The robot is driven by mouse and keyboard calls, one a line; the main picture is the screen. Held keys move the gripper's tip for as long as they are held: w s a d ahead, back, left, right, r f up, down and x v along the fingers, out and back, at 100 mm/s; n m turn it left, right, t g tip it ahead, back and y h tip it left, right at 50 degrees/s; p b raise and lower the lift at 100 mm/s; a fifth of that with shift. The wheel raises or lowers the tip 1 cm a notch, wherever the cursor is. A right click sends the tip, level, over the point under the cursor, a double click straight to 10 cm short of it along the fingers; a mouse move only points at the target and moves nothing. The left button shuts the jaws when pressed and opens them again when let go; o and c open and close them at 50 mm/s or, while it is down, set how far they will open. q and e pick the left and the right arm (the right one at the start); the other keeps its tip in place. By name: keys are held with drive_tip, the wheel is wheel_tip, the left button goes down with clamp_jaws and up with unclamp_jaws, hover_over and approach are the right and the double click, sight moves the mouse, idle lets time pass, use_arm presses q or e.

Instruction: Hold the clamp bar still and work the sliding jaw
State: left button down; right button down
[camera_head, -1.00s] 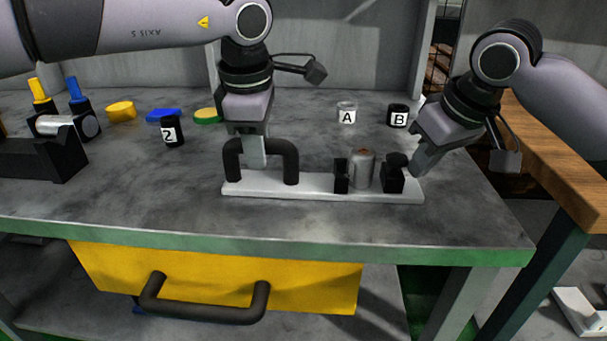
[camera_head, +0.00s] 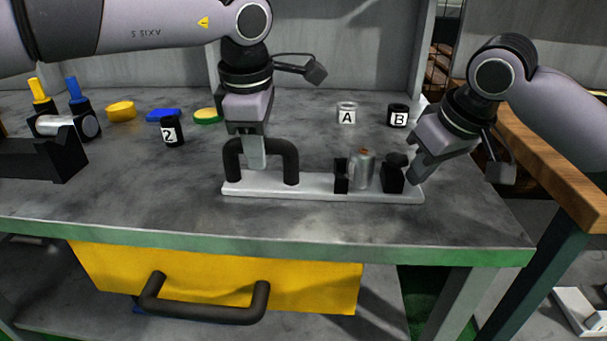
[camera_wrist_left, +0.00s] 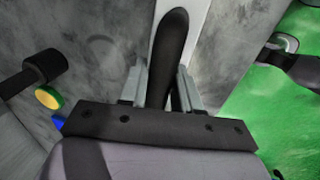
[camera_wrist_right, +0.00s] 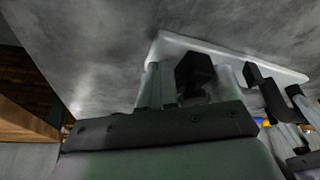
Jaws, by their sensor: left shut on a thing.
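The clamp bar (camera_head: 320,187) is a white plate lying flat on the grey bench, with a black arched handle (camera_head: 291,160) at its left end. My left gripper (camera_head: 256,162) is shut on the handle; the left wrist view shows the handle (camera_wrist_left: 172,45) between its fingers. The sliding jaw (camera_head: 393,180) is a black block with a dark knob at the bar's right end. A metal cylinder (camera_head: 362,170) stands between it and the black fixed jaw (camera_head: 341,178), with a small gap before the sliding jaw. My right gripper (camera_head: 415,178) is open, its fingers either side of the sliding jaw (camera_wrist_right: 194,72) in the right wrist view.
Small containers marked A (camera_head: 347,114) and B (camera_head: 398,116) stand behind the bar. A black fixture (camera_head: 40,158) is at far left. The bench in front of the bar is clear.

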sight(390, 156)
drive_tip(key=shift+f, duration=0.15)
drive_tip(key=shift+r, duration=1.75)
use_arm(q)
drive_tip(key=shift+d, duration=0.1)
use_arm(e)
drive_tip(key=shift+s+a, duration=0.1)
drive_tip(key=shift+a, duration=2.3)
drive_tip(key=shift+r, duration=1.05)
drive_tip(key=shift+d+r, duration=0.2)
drive_tip(key=shift+r, duration=0.6)
drive_tip(key=shift+d+r, duration=0.2)
drive_tip(key=shift+r, duration=0.65)
drive_tip(key=shift+d+r, duration=0.2)
drive_tip(key=shift+r, duration=0.6)
